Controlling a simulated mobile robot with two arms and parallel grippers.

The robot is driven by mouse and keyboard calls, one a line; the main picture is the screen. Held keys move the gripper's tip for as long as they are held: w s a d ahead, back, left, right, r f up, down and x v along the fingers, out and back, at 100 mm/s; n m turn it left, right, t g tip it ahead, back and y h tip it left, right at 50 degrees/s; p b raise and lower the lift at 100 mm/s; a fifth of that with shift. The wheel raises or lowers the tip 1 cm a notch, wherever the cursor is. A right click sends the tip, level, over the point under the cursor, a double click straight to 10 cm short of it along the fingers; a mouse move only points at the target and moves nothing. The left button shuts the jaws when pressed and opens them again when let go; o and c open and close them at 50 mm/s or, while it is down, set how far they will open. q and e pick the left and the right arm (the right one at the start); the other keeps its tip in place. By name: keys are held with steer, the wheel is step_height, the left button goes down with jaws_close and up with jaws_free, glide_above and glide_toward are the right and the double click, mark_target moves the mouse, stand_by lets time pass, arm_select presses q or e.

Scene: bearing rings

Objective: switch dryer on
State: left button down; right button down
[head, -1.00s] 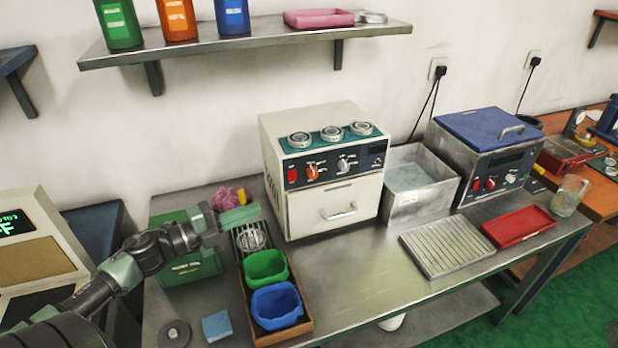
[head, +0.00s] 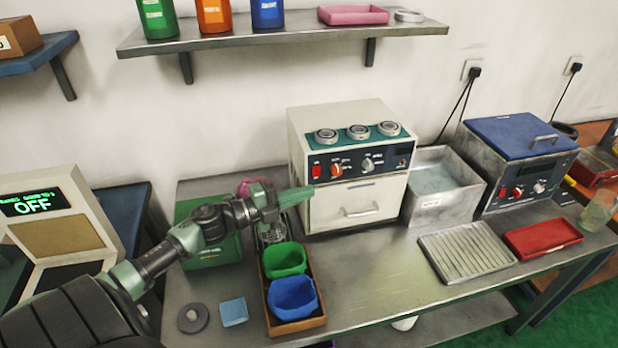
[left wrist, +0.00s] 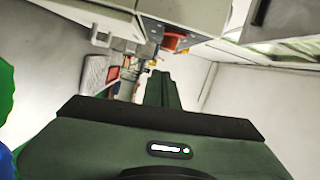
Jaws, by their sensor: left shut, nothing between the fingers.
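The dryer appears to be the white box (head: 357,207) with a front drawer, on the metal bench. Its dark front panel (head: 379,162) carries a red switch (head: 316,170), a red knob (head: 337,170) and a grey knob. My left gripper (head: 307,193) is shut and empty, its fingertips just below the red switch, by the box's left front edge. Whether they touch the box is unclear. In the left wrist view the closed fingers (left wrist: 162,88) point away from the camera, with a red part (left wrist: 174,41) above them. The right gripper is not in view.
Three rings sit on the box's teal top. A metal basin (head: 440,190) and blue-lidded device (head: 518,165) stand right. A wooden tray (head: 298,326) with green and blue bins lies in front. A display (head: 38,203) at left reads OFF.

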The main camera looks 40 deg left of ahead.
mark_target(316, 171)
arm_select(q)
steer(key=w, duration=0.1)
steer(key=w+a, duration=0.1)
steer(key=w, duration=0.1)
steer(key=w+p, duration=0.1)
steer(key=w, duration=0.1)
steer(key=shift+a+f, duration=0.25)
steer(key=shift+a, duration=0.15)
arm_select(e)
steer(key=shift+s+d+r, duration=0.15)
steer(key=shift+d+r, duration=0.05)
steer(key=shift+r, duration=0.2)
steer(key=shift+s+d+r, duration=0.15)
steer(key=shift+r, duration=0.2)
arm_select(q)
steer(key=shift+w+a+m+b, duration=0.1)
steer(key=shift+a+m+b, duration=0.15)
steer(key=shift+b, duration=0.35)
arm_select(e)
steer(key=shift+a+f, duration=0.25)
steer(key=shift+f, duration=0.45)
arm_select(q)
steer(key=shift+d+f, duration=0.1)
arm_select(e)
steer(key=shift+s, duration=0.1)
